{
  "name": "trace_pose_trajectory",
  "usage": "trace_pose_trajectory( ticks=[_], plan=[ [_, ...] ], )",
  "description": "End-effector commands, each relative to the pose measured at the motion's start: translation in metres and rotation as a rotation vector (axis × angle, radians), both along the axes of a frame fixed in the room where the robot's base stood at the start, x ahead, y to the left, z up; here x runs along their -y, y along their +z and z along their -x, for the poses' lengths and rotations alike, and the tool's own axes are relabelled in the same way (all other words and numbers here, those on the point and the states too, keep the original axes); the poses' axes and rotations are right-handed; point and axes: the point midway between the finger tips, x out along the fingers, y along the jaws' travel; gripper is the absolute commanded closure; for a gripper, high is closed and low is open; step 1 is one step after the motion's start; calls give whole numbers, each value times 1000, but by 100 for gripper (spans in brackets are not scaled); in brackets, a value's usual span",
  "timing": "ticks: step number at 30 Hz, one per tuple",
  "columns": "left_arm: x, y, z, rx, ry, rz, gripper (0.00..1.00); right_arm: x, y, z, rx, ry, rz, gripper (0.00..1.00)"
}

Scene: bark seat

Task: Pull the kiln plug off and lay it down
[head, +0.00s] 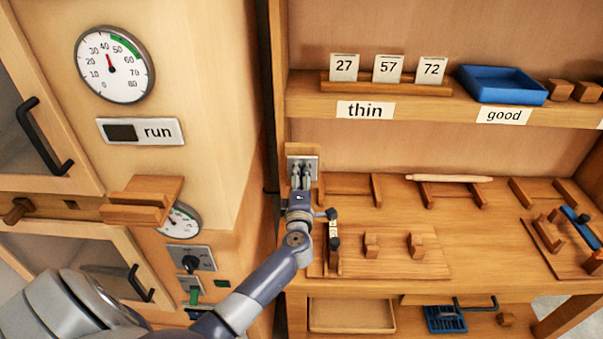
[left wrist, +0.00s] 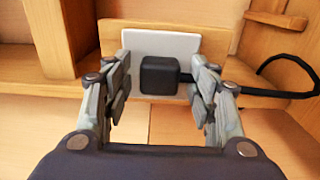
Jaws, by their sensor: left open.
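The kiln plug is a black block (left wrist: 159,75) on a white plate (left wrist: 176,45) in the left wrist view. A black cord (left wrist: 250,92) runs from it to the right. My left gripper (left wrist: 160,88) is open, with one finger on each side of the plug and gaps showing between fingers and plug. In the head view my left gripper (head: 301,178) is in front of the wall plate (head: 303,155) at the bench's left end, and it hides the plug there. My right gripper is not in view.
The wooden bench (head: 470,250) holds wooden racks, a rolling pin (head: 449,178) and a board with blocks (head: 390,265). A shelf above carries number cards and a blue tray (head: 502,85). The kiln cabinet with a dial (head: 114,64) stands left. Some bench top is bare.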

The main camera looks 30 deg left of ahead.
Motion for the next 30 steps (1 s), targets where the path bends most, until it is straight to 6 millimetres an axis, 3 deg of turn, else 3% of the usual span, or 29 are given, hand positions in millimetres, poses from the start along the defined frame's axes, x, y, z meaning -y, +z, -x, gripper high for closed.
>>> trace_pose_trajectory(
  ticks=[17, 24, 30],
  plan=[
    [0, 0, 0, 0, 1, 0, 47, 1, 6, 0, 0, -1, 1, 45],
    [0, 0, 0, 0, 0, 0, 100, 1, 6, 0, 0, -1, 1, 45],
    [1, 1, 2, 0, 0, 0, 100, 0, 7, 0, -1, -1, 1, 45]
  ],
)
